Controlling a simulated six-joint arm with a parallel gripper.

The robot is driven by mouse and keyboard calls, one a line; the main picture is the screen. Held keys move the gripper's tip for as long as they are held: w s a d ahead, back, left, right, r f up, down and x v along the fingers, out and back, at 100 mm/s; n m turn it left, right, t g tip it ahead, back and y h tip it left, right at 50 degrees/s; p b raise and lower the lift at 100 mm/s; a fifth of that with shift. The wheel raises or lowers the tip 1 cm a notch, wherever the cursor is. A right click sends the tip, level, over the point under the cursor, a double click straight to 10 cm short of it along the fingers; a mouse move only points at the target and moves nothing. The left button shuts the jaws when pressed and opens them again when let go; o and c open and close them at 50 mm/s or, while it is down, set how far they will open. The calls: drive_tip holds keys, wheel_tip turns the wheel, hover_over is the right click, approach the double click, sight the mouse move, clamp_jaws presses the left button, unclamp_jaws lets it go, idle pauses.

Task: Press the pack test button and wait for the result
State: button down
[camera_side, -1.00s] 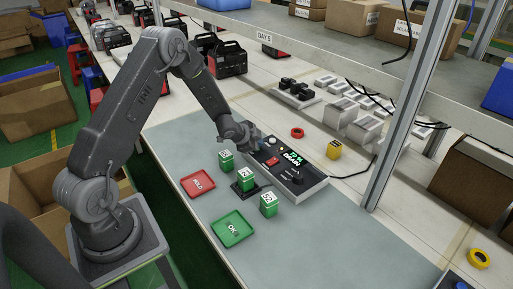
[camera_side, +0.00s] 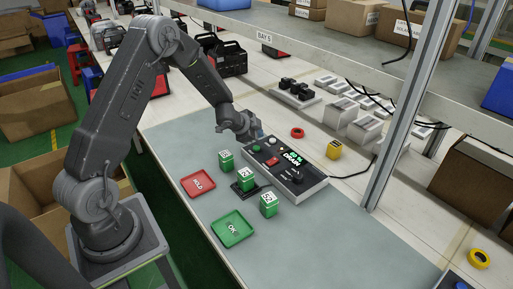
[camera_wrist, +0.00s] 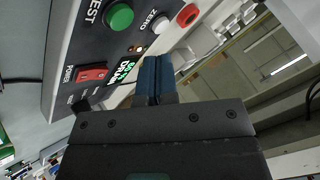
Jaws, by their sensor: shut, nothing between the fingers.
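The tester box (camera_side: 312,188) sits on the bench with its panel up. Its green TEST button (camera_wrist: 119,17) shows in the wrist view; it also shows in the side view (camera_side: 257,148), uncovered. A white ZERO button (camera_wrist: 158,23) and a red POWER switch (camera_wrist: 92,73) are on the same panel. The lit display (camera_side: 291,160) carries text I cannot read surely; my fingers partly hide it in the wrist view. My gripper (camera_side: 260,134) is shut and empty, just above the panel's far end. Its blue fingertips (camera_wrist: 157,65) show. A green pack (camera_side: 246,180) sits on a black cradle (camera_side: 245,189).
Two more green packs (camera_side: 226,160) (camera_side: 268,204) stand beside the cradle. A red tray (camera_side: 197,185) and a green OK tray (camera_side: 233,228) lie in front. A metal post (camera_side: 400,110) stands right.

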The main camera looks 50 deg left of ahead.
drive_tip(key=shift+r, duration=1.3)
drive_tip(key=shift+r, duration=0.1)
drive_tip(key=s+d+r+n+y, duration=0.2)
drive_tip(key=s+d+r, duration=0.15)
drive_tip(key=r, duration=0.45)
drive_tip(key=s+d+r+n+y, duration=0.1)
drive_tip(key=s+d+r+n, duration=0.2)
drive_tip(key=r, duration=0.5)
drive_tip(key=s+d+r+n+g+h, duration=0.1)
drive_tip(key=s+d+r+h, duration=0.1)
drive_tip(key=s+d, duration=0.5)
drive_tip(key=s+d+r+n+g+h, duration=0.1)
drive_tip(key=s+d, duration=0.6)
drive_tip(key=s, duration=1)
wheel_tip(320, 180, up, 3)
drive_tip(key=shift+d+f+n+g+h, duration=0.15)
drive_tip(key=shift+n+g+h, duration=0.3)
drive_tip(key=shift+g, duration=0.35)
